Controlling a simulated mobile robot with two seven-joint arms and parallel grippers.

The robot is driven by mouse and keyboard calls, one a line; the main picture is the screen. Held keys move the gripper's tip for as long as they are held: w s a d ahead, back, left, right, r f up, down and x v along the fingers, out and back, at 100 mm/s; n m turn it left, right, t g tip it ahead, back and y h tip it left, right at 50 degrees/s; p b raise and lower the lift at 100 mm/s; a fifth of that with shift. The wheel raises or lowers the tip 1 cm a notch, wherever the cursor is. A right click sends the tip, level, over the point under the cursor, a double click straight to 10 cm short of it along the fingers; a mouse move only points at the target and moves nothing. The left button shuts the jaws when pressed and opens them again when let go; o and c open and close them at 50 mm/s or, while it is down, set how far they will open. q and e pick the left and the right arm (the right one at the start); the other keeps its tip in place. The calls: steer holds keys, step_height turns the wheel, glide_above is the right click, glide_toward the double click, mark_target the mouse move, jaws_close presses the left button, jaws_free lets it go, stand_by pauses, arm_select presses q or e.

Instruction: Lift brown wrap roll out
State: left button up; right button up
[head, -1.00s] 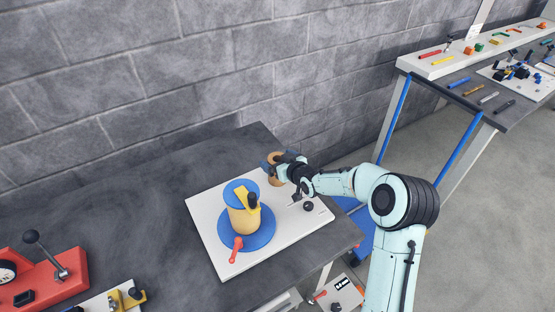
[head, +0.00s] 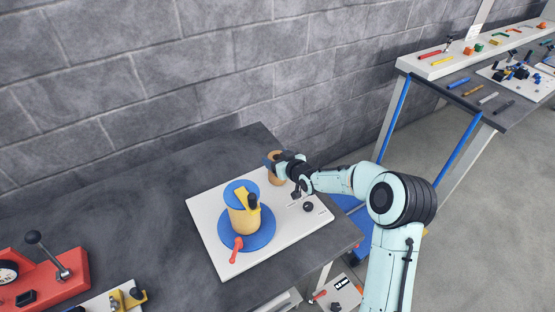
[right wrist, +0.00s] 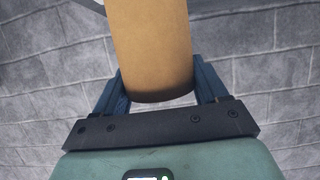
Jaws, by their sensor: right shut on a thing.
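The brown roll (head: 276,177) stands upright at the far right corner of the white board (head: 213,238) in the head view. My right gripper (head: 275,161) is shut on its upper part. In the right wrist view the brown roll (right wrist: 152,45) fills the space between the two blue fingers (right wrist: 160,92). I cannot tell whether its lower end touches the board. A second tan roll (head: 239,221) stands on a blue disc, under a blue top with a yellow bar and a black knob. My left gripper is not in view.
A red lever (head: 237,246) lies at the front of the blue disc, and a black knob (head: 308,207) is on the board near my right arm. A red device (head: 52,280) stands at the lower left. The dark table (head: 110,210) is clear between.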

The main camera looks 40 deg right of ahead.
steer(key=shift+w+r+p, duration=0.1)
steer(key=shift+r+p, duration=0.9)
steer(key=shift+r, duration=1.3)
steer(key=shift+r+p, duration=0.8)
steer(key=shift+r, duration=0.75)
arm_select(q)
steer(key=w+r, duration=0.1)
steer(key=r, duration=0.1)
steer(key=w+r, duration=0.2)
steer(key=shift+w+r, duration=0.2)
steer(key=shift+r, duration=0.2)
